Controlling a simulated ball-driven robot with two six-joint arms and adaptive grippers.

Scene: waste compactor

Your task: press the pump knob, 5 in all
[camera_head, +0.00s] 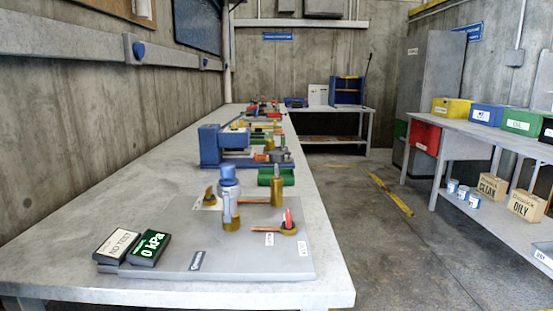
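A pump-like fitting stands upright on a grey plate (190,247) on the near workbench. Its top is a rounded light-blue piece (228,173), which looks like the pump knob, above a paler collar (228,188). A display (149,247) on the plate reads 0 kPa. A second display (116,244) beside it seems to read NO TEST. Neither of my grippers is in view.
A brass cylinder (276,188) stands behind the valve. A blue machine (210,146) and several small parts stand farther along the workbench. The bench's left strip (80,215) is clear. Shelves with coloured bins (487,115) stand right, across open floor (375,230).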

